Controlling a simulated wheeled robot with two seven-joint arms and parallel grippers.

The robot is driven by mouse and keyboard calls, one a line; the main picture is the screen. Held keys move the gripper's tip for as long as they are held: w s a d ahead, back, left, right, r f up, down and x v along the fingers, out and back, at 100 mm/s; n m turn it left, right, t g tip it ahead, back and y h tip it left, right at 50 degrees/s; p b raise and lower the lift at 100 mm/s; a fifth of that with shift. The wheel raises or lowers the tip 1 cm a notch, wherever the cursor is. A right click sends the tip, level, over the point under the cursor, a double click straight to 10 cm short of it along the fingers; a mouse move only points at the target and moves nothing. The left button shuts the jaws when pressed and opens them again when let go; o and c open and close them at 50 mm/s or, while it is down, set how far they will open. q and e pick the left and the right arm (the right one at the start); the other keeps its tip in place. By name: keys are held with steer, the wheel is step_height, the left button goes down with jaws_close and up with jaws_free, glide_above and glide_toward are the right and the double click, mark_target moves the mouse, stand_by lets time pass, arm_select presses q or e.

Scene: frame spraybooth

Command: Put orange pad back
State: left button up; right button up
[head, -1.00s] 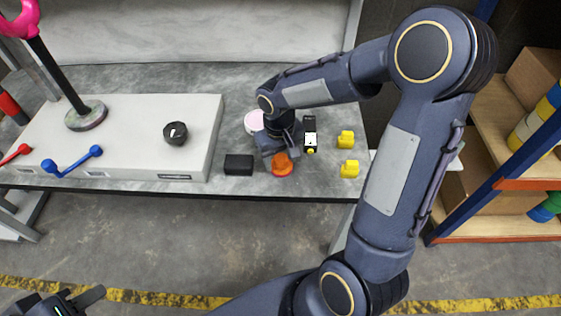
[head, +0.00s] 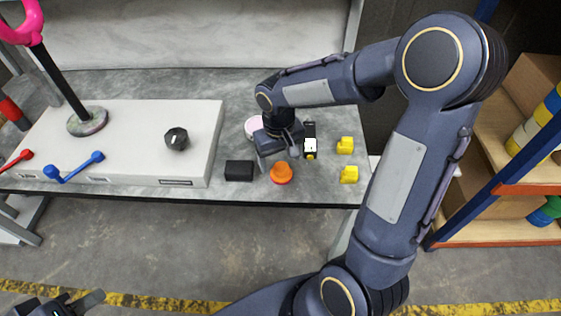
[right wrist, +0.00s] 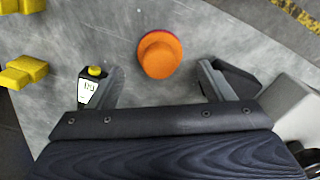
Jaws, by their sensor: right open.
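The orange pad (head: 281,173) is a round orange disc with a knob on top. It lies on the grey bench top near the front edge. In the right wrist view the orange pad (right wrist: 160,55) sits beyond and between the spread fingers, touching neither. My right gripper (head: 279,157) is open and empty, just behind the pad in the head view; it also shows in the right wrist view (right wrist: 160,82). My left gripper (head: 75,301) is at the bottom left, far from the bench, its fingers only partly in view.
A black block (head: 239,171) stands left of the pad. A black and yellow meter (head: 310,143) and yellow pieces (head: 348,175) stand to the right. A pale disc (head: 253,127) lies behind my right gripper. A white raised box (head: 130,150) fills the bench's left side.

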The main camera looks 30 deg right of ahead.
mark_target(279, 166)
step_height(279, 166, up, 7)
steer(key=p, duration=0.2)
steer(key=s+a+r+t+y, duration=0.2)
steer(key=s, duration=0.6)
steer(key=s+a+r+t+y, duration=0.2)
steer(key=s+r+t, duration=0.1)
steer(key=s, duration=0.6)
steer(key=shift+r+m+t, duration=0.2)
steer(key=shift+m+t, duration=0.1)
steer(key=shift+m, duration=0.1)
steer(key=shift+r, duration=0.1)
